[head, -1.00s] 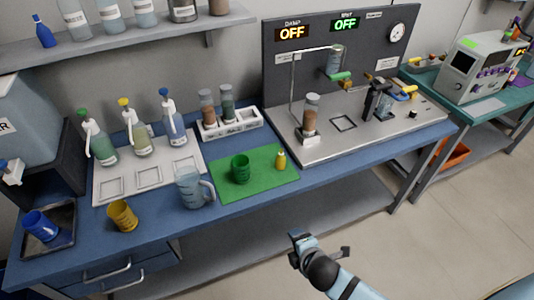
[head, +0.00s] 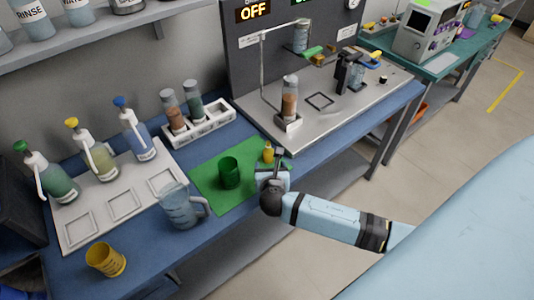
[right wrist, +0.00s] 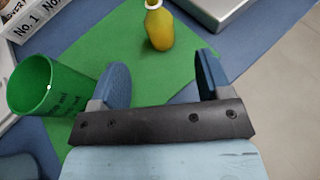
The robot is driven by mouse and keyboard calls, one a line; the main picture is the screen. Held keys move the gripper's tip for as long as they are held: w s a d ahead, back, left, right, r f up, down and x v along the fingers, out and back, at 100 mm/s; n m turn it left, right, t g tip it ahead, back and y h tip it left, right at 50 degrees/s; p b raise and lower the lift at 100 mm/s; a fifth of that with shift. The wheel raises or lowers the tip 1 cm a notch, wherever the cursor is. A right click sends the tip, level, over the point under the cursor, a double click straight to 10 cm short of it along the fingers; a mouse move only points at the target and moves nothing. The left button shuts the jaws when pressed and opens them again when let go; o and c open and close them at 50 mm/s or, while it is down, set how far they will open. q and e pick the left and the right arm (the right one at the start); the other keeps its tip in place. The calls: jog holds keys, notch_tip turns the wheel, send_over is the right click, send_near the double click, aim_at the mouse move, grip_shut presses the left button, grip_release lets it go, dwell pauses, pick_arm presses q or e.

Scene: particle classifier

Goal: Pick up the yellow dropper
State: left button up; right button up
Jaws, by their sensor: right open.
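The yellow dropper (head: 268,152) is a small yellow bottle standing upright on the green mat (head: 207,181). In the right wrist view the dropper (right wrist: 159,28) stands ahead of my right gripper (right wrist: 161,84), roughly midway between the lines of its two fingers and beyond their tips. My right gripper (head: 277,158) is open and empty, low over the mat's right edge on the near side of the dropper. It partly hides the mat's right corner in the head view. My left gripper is not in view.
A green cup (head: 229,172) stands on the mat left of the dropper; it also shows in the right wrist view (right wrist: 47,88). A clear jug (head: 181,207) and a yellow cup (head: 105,260) stand further left. A white rack (head: 203,127) and a metal platform (head: 318,105) lie behind.

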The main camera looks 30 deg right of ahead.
aim_at(269, 156)
jog(key=x, duration=0.9)
jog(key=shift+w, duration=0.2)
jog(key=shift+c, duration=0.4)
jog(key=c, duration=0.9)
